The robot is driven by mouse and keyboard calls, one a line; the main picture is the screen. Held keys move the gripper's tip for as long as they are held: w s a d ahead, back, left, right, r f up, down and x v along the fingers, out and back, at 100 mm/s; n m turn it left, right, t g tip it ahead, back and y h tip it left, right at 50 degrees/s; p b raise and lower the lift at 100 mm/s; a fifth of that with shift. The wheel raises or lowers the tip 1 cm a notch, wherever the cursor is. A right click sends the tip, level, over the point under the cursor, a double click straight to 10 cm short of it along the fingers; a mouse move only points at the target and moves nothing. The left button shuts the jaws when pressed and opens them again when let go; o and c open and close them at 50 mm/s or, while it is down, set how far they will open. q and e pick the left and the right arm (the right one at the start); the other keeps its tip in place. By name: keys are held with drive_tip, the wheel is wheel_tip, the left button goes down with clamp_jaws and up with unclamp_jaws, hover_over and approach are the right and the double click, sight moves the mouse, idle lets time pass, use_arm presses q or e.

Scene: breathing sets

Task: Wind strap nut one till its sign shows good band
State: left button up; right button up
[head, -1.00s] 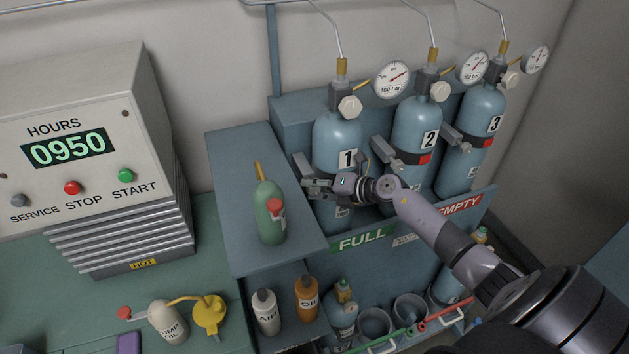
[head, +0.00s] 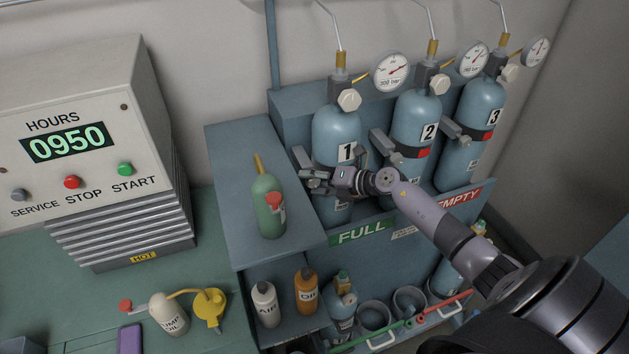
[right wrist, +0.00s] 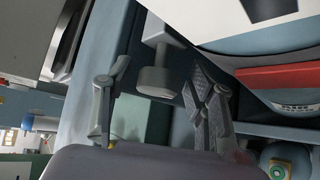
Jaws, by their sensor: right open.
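Gas cylinder one (head: 336,126) stands leftmost of three blue cylinders in the rack, marked "1". My right gripper (head: 312,180) is at its lower left side, over the strap bracket. In the right wrist view my open right gripper (right wrist: 160,72) has a finger on either side of the grey strap nut (right wrist: 157,82), with gaps showing. The nut sits at the end of a light grey bracket (right wrist: 162,30). A red patch (right wrist: 285,78) shows on the band of the cylinder there. In the head view my gripper covers the strap and its sign. My left gripper is out of view.
Cylinder two (head: 415,115) and cylinder three (head: 485,100) stand to the right, their bands showing red. A green bottle (head: 268,205) stands on the cabinet top left of my gripper. The rack's front panel bears a FULL sign (head: 362,232) below it.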

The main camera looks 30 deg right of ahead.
drive_tip(key=shift+f+b, duration=0.1)
drive_tip(key=shift+b, duration=0.25)
drive_tip(key=m+t+y+b, duration=0.1)
drive_tip(key=b, duration=0.3)
drive_tip(key=m+t+y+b, duration=0.1)
drive_tip(key=m+t+b, duration=0.1)
drive_tip(key=b, duration=0.2)
drive_tip(key=m+t+y+b, duration=0.1)
drive_tip(key=m+y+b, duration=0.1)
drive_tip(key=b, duration=0.2)
drive_tip(key=shift+f+b, duration=0.3)
drive_tip(key=shift+b, duration=0.05)
drive_tip(key=b+v, duration=0.3)
drive_tip(key=v, duration=1.4)
drive_tip(key=w+f+m+t+h+p, duration=0.2)
drive_tip(key=w+f+m+t+h, duration=0.15)
drive_tip(key=f+m+h, duration=0.8)
drive_tip(key=s+a+f+m+g+h, duration=0.1)
drive_tip(key=a+f+m+g, duration=0.1)
drive_tip(key=f, duration=0.4)
drive_tip(key=s+a+f+m+g+p, duration=0.1)
drive_tip(key=s+a+f+m+g, duration=0.1)
drive_tip(key=f+m+g, duration=0.2)
drive_tip(key=shift+s+f+m+h, duration=0.3)
drive_tip(key=shift+f+m, duration=0.35)
drive_tip(key=shift+f, duration=1)
